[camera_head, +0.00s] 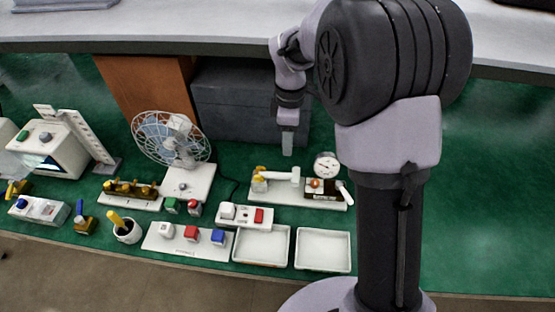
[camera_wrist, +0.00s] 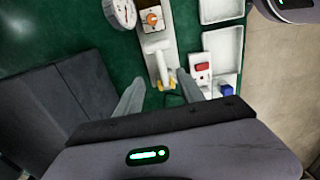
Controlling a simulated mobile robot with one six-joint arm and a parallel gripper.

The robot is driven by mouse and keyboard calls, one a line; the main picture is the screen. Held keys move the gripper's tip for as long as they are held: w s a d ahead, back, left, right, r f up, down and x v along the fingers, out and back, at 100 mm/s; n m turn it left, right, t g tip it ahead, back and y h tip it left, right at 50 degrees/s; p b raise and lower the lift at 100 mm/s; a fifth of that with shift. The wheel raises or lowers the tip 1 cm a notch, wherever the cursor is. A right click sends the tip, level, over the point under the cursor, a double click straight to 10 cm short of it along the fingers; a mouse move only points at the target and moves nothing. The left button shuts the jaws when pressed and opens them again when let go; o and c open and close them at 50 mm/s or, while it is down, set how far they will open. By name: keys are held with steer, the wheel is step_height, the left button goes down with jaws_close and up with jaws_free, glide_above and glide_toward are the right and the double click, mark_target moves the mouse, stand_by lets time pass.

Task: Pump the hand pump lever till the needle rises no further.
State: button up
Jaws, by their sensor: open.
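The hand pump sits on a long white base plate (camera_head: 300,200) on the green mat. A white bar with a crosswise end, which looks like its lever (camera_head: 281,176), lies along the plate with yellow parts at its left end. The lever also shows in the wrist view (camera_wrist: 158,58). A round white gauge (camera_head: 326,165) stands at the right; its needle is too small to read. An orange knob (camera_head: 315,183) sits beside the gauge. My gripper (camera_head: 288,150) points down above and behind the lever. In the wrist view its fingers (camera_wrist: 160,88) are apart, with nothing held.
Two white trays (camera_head: 262,261) (camera_head: 323,268) lie in front of the pump. A switch box with a red button (camera_head: 257,215) is close to its left front. A fan (camera_head: 172,140) stands further left. A dark grey box (camera_head: 235,115) is behind. The mat's right side is clear.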

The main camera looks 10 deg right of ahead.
mark_target(287, 174)
step_height(287, 174, down, 15)
steer(key=b, duration=0.5)
steer(key=shift+r, duration=0.2)
jaws_close()
stand_by(0.8)
